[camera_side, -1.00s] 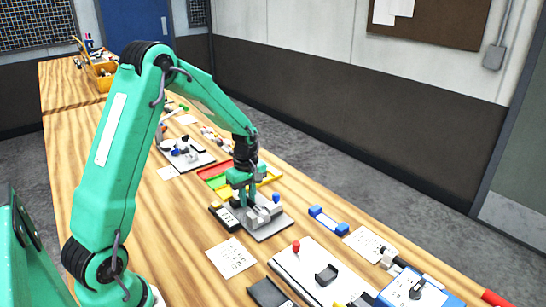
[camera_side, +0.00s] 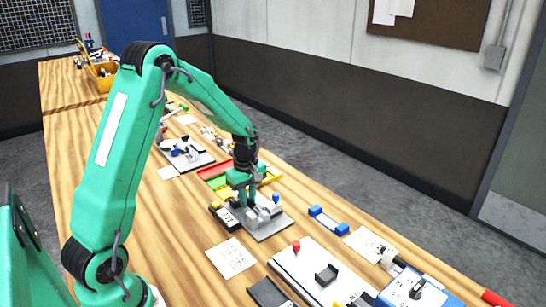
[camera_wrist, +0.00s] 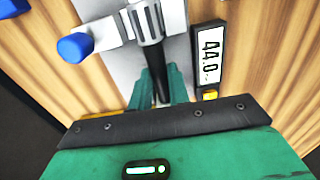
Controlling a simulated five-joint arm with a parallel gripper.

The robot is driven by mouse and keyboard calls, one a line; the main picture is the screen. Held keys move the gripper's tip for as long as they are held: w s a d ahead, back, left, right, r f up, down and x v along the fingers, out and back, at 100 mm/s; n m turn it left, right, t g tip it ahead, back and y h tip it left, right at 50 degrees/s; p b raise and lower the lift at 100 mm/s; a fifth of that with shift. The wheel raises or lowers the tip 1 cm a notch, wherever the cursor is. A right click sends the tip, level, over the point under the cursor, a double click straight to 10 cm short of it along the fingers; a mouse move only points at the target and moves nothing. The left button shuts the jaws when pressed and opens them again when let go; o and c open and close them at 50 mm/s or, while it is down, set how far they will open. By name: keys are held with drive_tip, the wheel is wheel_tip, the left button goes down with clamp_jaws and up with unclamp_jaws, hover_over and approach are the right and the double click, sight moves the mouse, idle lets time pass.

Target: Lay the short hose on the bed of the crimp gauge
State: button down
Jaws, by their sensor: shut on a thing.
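The crimp gauge (camera_side: 268,226) is a grey plate with a grey block and a blue knob. In the wrist view its plate (camera_wrist: 188,75) lies under my gripper, with a display (camera_wrist: 208,55) reading 44.0 at the right and the blue knob (camera_wrist: 75,47) at the left. My gripper (camera_side: 246,203) is low over the gauge. In the wrist view its green fingers (camera_wrist: 162,88) are shut on the short hose (camera_wrist: 161,90), a black tube with a ribbed grey end fitting (camera_wrist: 149,22). The fitting is over the gauge's bed; I cannot tell whether it touches.
A printed sheet (camera_side: 230,258) lies in front of the gauge. A blue-ended piece (camera_side: 328,220) is to its right. Red, green and yellow trays (camera_side: 268,178) stand just behind. A white plate with a red knob (camera_side: 296,246) is nearer the camera.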

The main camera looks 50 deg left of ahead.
drive_tip(key=shift+f, duration=0.55)
drive_tip(key=c, duration=1.3)
unclamp_jaws()
drive_tip(key=shift+o, duration=0.2)
drive_tip(key=shift+r, duration=0.2)
drive_tip(key=shift+r, duration=3.3)
drive_tip(key=shift+r, duration=0.1)
